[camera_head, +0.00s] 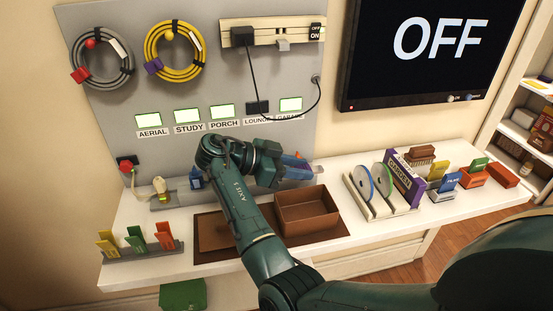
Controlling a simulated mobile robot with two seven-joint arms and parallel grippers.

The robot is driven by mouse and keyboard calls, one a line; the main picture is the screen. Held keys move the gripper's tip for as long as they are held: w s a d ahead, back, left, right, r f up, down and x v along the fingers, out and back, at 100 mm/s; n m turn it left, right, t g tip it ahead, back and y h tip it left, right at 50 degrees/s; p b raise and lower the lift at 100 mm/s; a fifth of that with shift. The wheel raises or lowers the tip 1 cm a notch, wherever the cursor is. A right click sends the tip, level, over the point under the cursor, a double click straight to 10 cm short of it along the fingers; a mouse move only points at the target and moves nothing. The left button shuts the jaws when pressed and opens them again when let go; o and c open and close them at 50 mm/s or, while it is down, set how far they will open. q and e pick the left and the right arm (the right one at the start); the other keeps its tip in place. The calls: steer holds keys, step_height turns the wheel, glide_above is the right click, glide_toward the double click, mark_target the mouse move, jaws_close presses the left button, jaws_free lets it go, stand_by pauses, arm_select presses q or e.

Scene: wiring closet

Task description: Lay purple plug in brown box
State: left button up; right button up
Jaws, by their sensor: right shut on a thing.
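The brown box (337,210) is open-topped and stands on the front of the white counter, right of my right forearm. My right gripper (297,166) is above the counter behind the box, pointing right. Another purple block (153,66) sits on the yellow cable coil (176,72) hung on the wall board. My left gripper is not in view.
A brown mat (215,253) lies left of the box, partly under my arm. A disc rack (382,205) stands right of the box. Coloured card holders (140,250) stand at the left. A power strip (270,32) and a black cable (300,116) are on the board.

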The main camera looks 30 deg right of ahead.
steer(key=shift+w+a+f, duration=0.1)
steer(key=shift+w+a, duration=0.05)
steer(key=shift+f+b, duration=0.7)
steer(key=shift+f, duration=0.2)
step_height(320, 180, down, 3)
steer(key=shift+b, duration=0.9)
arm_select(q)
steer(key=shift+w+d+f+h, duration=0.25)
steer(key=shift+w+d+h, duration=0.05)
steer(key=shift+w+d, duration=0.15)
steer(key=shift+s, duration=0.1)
arm_select(e)
steer(key=o, duration=1)
steer(key=shift+r, duration=0.15)
